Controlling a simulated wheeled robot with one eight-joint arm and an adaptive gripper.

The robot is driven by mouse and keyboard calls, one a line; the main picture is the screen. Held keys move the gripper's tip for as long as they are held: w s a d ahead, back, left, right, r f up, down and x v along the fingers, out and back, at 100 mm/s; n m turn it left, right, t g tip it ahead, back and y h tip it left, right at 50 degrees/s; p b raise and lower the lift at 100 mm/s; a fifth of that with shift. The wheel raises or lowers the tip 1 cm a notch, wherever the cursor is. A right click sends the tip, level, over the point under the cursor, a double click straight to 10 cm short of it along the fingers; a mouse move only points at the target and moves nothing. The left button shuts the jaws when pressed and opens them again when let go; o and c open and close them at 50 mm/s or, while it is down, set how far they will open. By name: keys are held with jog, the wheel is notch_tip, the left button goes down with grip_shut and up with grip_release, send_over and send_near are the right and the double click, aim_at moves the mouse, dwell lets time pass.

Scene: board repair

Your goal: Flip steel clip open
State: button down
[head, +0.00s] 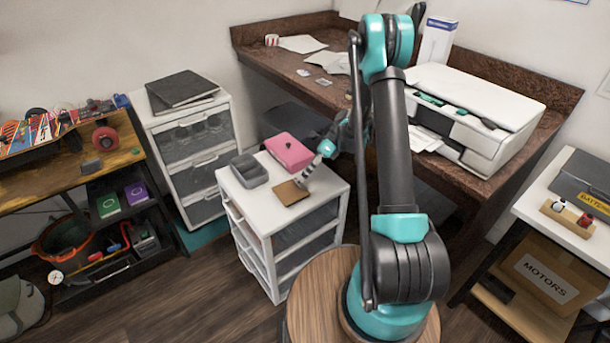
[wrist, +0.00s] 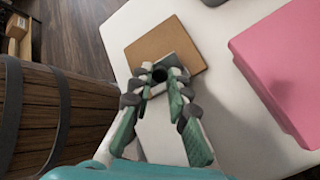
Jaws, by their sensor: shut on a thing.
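A brown square board (head: 290,192) lies flat on top of the white drawer unit; it also shows in the wrist view (wrist: 188,38). On the board's near edge is a small grey metal piece (wrist: 172,60), which looks like the steel clip, with a dark round spot by it. My gripper (wrist: 160,77) reaches down to this piece, and its fingertips are shut on it. The fingers partly cover the clip, so its exact angle cannot be told. In the head view my gripper (head: 301,181) is at the board's right edge, and the clip is too small to make out.
A pink box (head: 288,152) stands behind the board on the drawer unit (head: 323,188). The white top in front of the board's right side is bare. A brown desk with a printer stands behind.

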jog(key=c, duration=1.5)
grip_release()
jog(key=shift+o, duration=0.2)
jog(key=shift+r, duration=0.1)
notch_tip(320, 180, up, 10)
